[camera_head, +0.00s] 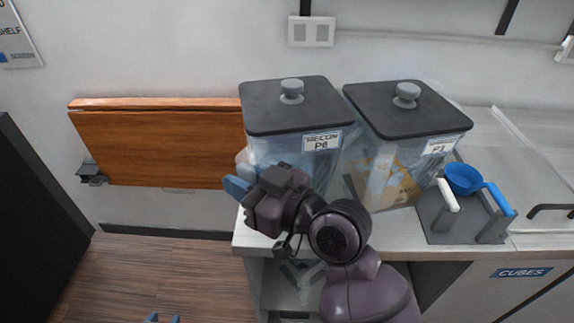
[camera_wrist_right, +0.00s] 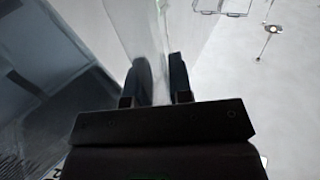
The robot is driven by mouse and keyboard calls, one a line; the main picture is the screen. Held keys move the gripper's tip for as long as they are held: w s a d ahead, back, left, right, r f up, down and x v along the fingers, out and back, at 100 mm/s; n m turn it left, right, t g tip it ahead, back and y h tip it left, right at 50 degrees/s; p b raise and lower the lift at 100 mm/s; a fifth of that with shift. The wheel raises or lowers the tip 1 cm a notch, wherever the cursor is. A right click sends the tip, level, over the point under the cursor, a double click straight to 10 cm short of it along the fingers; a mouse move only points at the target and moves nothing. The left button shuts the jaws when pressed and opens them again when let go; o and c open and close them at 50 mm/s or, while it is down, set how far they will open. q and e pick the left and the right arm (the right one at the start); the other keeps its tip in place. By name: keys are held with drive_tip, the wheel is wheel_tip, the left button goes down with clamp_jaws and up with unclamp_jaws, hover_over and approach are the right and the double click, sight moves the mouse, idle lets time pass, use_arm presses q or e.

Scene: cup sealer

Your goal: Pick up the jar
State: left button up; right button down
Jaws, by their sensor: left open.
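Two clear jars with black lids and grey knobs stand on the counter. The left jar (camera_head: 290,110) is labelled P6, and the right jar (camera_head: 408,110) holds something orange-brown. My right gripper (camera_head: 240,187) is at the left jar's lower front left, and my right arm hides much of its front. In the right wrist view the two dark fingers (camera_wrist_right: 161,85) stand a little apart with a pale, clear strip between them. I cannot tell whether they press on it. My left gripper (camera_head: 162,318) shows only its open fingertips at the bottom edge, away from the jars.
A grey stand (camera_head: 455,225) with a blue scoop (camera_head: 463,178) and white and blue handles is right of the jars. A folded wooden board (camera_head: 160,145) hangs on the wall at left. The counter edge (camera_head: 440,251) runs in front, with a CUBES drawer (camera_head: 522,273) below.

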idle(1.1)
drive_tip(key=shift+r, duration=0.15)
drive_tip(key=shift+r, duration=0.15)
